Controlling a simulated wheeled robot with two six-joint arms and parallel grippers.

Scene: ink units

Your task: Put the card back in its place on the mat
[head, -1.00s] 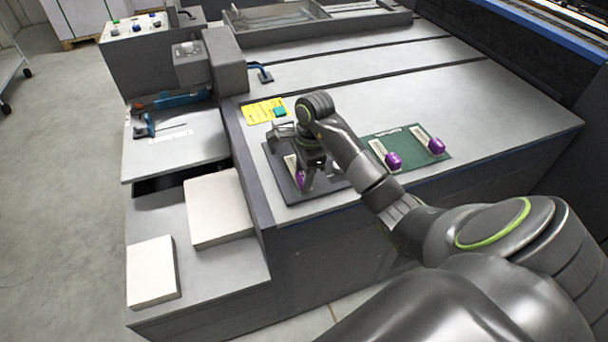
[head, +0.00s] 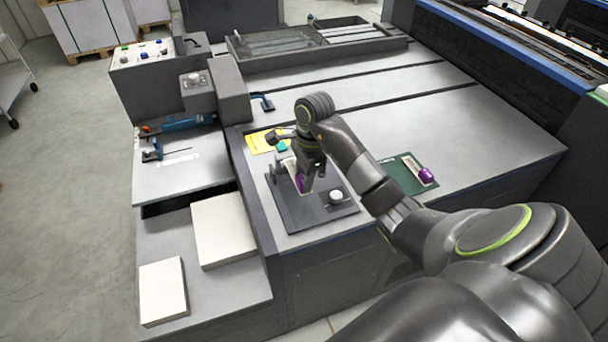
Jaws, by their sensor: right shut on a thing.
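My right gripper (head: 307,188) is shut on a pale card with a purple grip (head: 300,182). It holds the card over the back left part of a dark mat (head: 305,220); the fingers partly cover it, and I cannot tell the exact gap below. A pale round knob (head: 336,196) stands on the dark mat, right of the gripper. A green mat (head: 408,178) lies further right, partly behind my arm. Another pale card with a purple grip (head: 426,176) lies on it. My left gripper is out of view.
A yellow sheet (head: 260,142) with a small teal block (head: 282,146) lies just behind the dark mat. A blue-handled tool (head: 190,123) lies on the left shelf. White stacks (head: 222,230) sit on the lower step.

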